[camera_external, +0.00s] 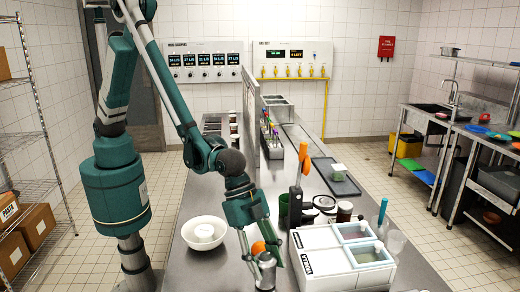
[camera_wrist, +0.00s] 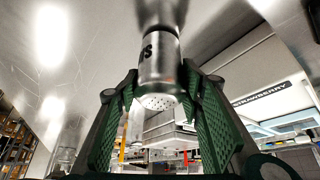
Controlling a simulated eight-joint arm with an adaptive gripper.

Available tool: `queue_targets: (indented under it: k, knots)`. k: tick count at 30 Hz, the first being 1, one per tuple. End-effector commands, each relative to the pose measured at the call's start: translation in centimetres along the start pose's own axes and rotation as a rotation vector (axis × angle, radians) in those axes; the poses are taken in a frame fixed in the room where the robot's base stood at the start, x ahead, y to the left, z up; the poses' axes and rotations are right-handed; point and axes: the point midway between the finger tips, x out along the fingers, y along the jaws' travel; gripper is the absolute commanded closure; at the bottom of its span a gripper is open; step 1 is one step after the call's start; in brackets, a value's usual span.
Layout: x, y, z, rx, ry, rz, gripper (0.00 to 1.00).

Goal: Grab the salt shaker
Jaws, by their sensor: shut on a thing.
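The salt shaker (camera_wrist: 160,68) is a steel cylinder with a perforated cap and dark lettering on its side. In the wrist view it lies between the green ribbed pads of my gripper (camera_wrist: 160,100), which are shut on it. In the external view the shaker (camera_external: 267,272) shows as a small metal cylinder at the front of the steel counter, with my gripper (camera_external: 262,258) around it. The fingers hide part of it. I cannot tell whether its base touches the counter.
A white bowl (camera_external: 204,222) stands left of my gripper. A white lidded bin (camera_external: 320,267) stands close on the right, with dark jars (camera_external: 344,211) behind it. An orange item (camera_external: 258,247) shows just behind my gripper. The counter's front left is clear.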

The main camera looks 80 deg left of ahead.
Motion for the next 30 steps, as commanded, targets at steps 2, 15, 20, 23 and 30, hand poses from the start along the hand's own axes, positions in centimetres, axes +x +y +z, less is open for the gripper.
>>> queue_targets:
  k: [2,15,20,23,30]
  knots:
    - [-0.6,0.0,-0.3,0.0,0.0,0.0,0.77]
    - [-5.1,0.0,-2.9,0.0,0.0,0.0,0.77]
    - [-6.7,0.0,-3.8,0.0,0.0,0.0,0.77]
    - [-7.4,0.0,-4.2,0.0,0.0,0.0,0.77]
    - [-8.1,0.0,-4.6,0.0,0.0,0.0,0.77]
